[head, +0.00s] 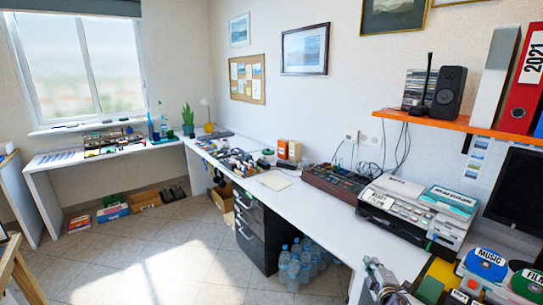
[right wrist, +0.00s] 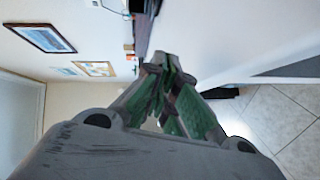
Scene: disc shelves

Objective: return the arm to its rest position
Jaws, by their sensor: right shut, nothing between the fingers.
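My right gripper (head: 379,274) shows at the bottom edge of the head view, right of the middle, over the near end of the white desk. In the right wrist view its fingers (right wrist: 166,64) with green pads come together at the tips. It is shut and empty. My left gripper is in neither view.
A long white desk (head: 335,205) runs along the wall with a printer (head: 412,212), a mixer-like panel (head: 334,184) and small clutter. Discs labelled MUSIC (head: 487,258) and FILM lie at the lower right. An orange shelf (head: 455,128) hangs above. The tiled floor at left is open.

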